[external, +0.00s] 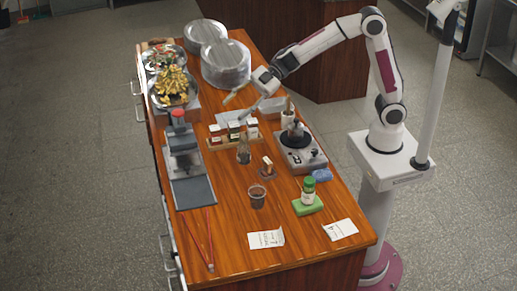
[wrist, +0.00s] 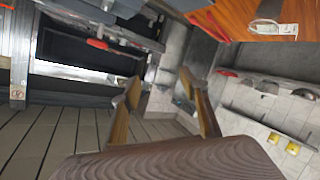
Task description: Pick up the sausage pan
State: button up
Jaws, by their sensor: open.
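I cannot clearly make out a sausage pan. A dark round piece (external: 294,138) sits on a grey cooker (external: 301,157) at the table's right side; whether it is a pan, and whether sausages lie in it, I cannot tell. My gripper (external: 236,107) is open with nothing seen between its fingers. It hangs above the table's far middle, behind the cooker and to its left. In the wrist view the two tan fingers (wrist: 160,86) stand apart, tilted, over a blurred background; no pan is identifiable there.
Food platters (external: 173,88) and a grey press (external: 185,160) line the left. A cup (external: 257,196) and green sponge (external: 307,205) are nearer.

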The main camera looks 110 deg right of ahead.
notch_tip(320, 180, down, 5)
jog(key=a+n+g+y, duration=0.2)
jog(key=a+g+y, duration=0.1)
jog(key=n+g+y, duration=0.3)
jog(key=g+y, duration=0.1)
jog(key=g, duration=0.3)
send_near(266, 157)
jog(key=x, duration=0.4)
jog(key=shift+a+f, duration=0.25)
jog(key=shift+f, duration=0.1)
jog(key=shift+w+d+f, duration=0.1)
jog(key=shift+d+f, duration=0.05)
jog(key=shift+x, duration=1.35)
